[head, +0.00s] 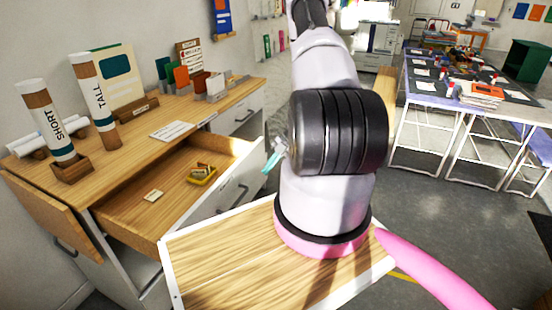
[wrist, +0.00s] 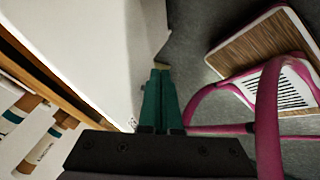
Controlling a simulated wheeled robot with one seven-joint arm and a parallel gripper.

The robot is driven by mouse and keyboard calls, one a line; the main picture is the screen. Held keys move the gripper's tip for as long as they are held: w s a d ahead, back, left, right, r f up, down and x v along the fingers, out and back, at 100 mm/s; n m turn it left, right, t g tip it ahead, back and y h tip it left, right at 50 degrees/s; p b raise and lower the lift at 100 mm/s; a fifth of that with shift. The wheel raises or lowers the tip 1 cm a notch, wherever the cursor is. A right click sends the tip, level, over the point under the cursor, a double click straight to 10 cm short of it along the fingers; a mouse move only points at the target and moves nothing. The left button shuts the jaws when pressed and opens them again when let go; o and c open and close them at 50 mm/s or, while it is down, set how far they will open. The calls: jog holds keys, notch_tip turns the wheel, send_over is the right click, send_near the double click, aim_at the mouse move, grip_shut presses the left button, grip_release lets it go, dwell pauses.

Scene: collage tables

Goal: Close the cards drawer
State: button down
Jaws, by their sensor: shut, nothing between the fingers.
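My gripper (head: 270,162) shows teal fingertips just right of the far end of the drawer front, partly hidden by my arm. In the wrist view my gripper (wrist: 160,92) is shut and empty, close beside a white panel (wrist: 95,55); contact cannot be told.
Tubes marked SHORT (head: 50,128) and TALL (head: 96,100) stand on the wooden top (head: 140,140), with card holders (head: 214,92) behind. Another drawer front (head: 240,118) further along looks shut. White-legged tables (head: 452,102) stand at the right, with open grey floor before them.

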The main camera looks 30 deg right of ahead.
jog(key=shift+w+a+f, duration=0.3)
jog(key=shift+w+a, duration=0.5)
jog(key=shift+w, duration=0.1)
jog(key=shift+w+a+f, duration=0.25)
jog(key=shift+w+a, duration=0.55)
jog(key=shift+w, duration=0.05)
